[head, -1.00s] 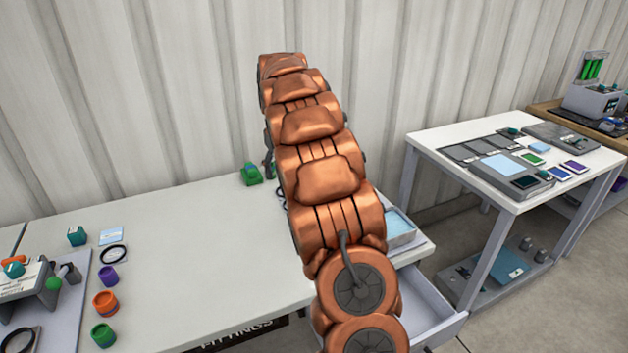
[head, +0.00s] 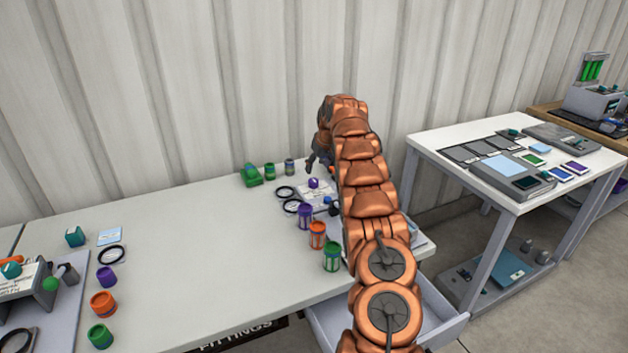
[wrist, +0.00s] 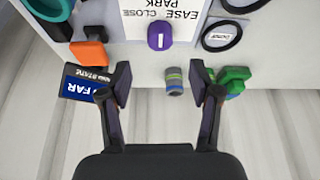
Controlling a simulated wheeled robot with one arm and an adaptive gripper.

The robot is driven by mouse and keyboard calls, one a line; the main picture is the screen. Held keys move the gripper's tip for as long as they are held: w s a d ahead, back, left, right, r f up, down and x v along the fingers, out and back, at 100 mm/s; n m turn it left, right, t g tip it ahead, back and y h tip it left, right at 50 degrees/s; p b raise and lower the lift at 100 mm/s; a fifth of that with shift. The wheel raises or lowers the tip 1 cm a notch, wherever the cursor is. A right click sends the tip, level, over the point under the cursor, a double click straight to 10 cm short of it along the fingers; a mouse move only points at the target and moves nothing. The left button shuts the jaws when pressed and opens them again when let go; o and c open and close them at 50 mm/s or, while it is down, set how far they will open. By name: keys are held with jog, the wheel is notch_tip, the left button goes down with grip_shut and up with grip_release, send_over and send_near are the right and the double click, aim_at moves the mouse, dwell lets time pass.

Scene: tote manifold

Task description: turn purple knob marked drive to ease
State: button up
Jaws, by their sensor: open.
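The purple knob (head: 313,183) sits on a white marked plate (head: 318,198) at the back of the table. In the wrist view the purple knob (wrist: 161,35) has a white line on it, and the plate (wrist: 188,18) around it reads EASE, CLOSE and PARK. My gripper (wrist: 160,78) is open and empty, its two fingers apart, with the knob beyond the fingertips and roughly between them in the picture. In the head view my gripper (head: 318,160) hangs just above the knob, partly hidden by my arm.
An orange knob (wrist: 90,52) and a dark FAR sign (wrist: 88,84) are left of the fingers in the wrist view. A green object (wrist: 233,78) and a banded cylinder (wrist: 173,80) are near the right finger. Purple, orange and green canisters (head: 317,234) stand in front.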

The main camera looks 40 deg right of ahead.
aim_at(313, 180)
jog(key=shift+p+x, duration=1.2)
jog(key=shift+x, duration=2.65)
jog(key=shift+a, duration=0.1)
jog(key=c, duration=1.1)
